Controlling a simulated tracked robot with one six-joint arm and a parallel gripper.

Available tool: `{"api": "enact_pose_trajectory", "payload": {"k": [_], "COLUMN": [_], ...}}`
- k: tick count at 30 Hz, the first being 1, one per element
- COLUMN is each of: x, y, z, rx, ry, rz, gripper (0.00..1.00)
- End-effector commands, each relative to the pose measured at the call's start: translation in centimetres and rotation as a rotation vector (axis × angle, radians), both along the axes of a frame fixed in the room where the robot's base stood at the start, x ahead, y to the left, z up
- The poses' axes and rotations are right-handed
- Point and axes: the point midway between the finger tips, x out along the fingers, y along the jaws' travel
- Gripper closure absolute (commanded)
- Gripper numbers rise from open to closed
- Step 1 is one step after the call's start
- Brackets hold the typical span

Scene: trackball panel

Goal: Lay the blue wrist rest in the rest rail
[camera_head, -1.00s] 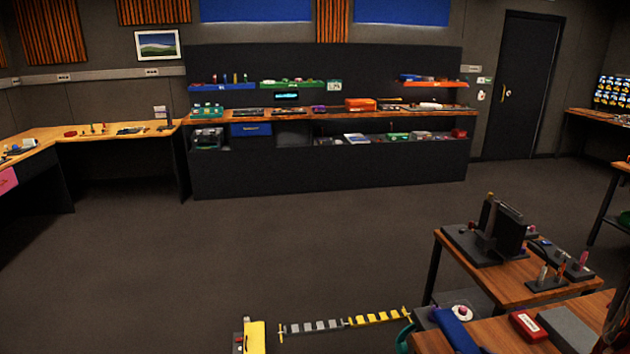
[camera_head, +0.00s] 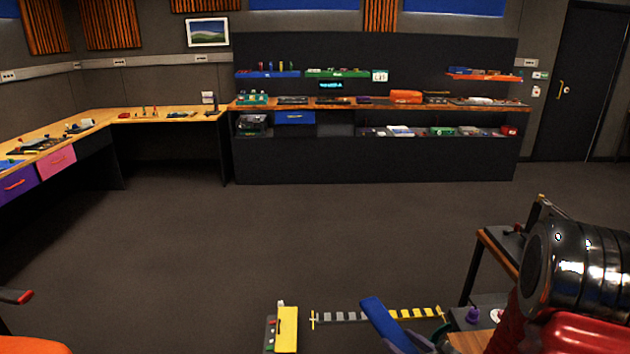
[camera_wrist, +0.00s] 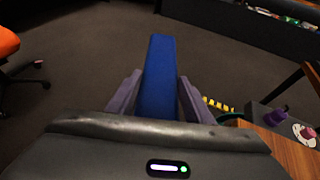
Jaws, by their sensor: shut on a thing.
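The blue wrist rest (camera_head: 384,320) is a long flat bar held in my gripper (camera_head: 410,343) at the bottom of the head view. In the wrist view the wrist rest (camera_wrist: 157,75) sticks out forward between the purple fingers of my gripper (camera_wrist: 154,92), which are shut on it. It is held over the floor, left of the wooden table. My arm covers much of that table in the head view. I cannot make out the rest rail.
A wooden table (camera_head: 478,341) stands at the lower right, with a purple knob-like object (camera_head: 473,314) near its left edge. A yellow and grey block (camera_head: 287,329) and a striped strip (camera_head: 345,316) are at the bottom. An orange seat (camera_head: 35,346) is at lower left. The middle floor is clear.

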Motion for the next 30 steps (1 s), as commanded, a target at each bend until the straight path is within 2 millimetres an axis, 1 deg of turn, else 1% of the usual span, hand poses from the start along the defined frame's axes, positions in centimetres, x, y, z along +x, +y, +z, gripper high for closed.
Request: {"api": "enact_pose_trajectory", "payload": {"k": [1,3,6,9,12,23,26,30], "x": [0.1,0.2,0.2,0.3,0.3,0.4,0.7,1.4], "y": [1.6,3.4,5.1,6.1,6.4,6.3,6.3,6.2], "z": [-0.1,-0.2,-0.2,-0.2,-0.2,0.1,0.8,2.8], "rx": [0.001,0.0,0.0,0.0,0.0,-0.002,-0.006,-0.016], "ry": [0.0,0.0,0.0,-0.001,-0.001,-0.002,-0.002,-0.002], "rz": [0.031,0.063,0.097,0.115,0.12,0.117,0.107,0.08], "gripper": [0.79,0.79,0.79,0.79,0.79,0.79,0.79,0.79]}}
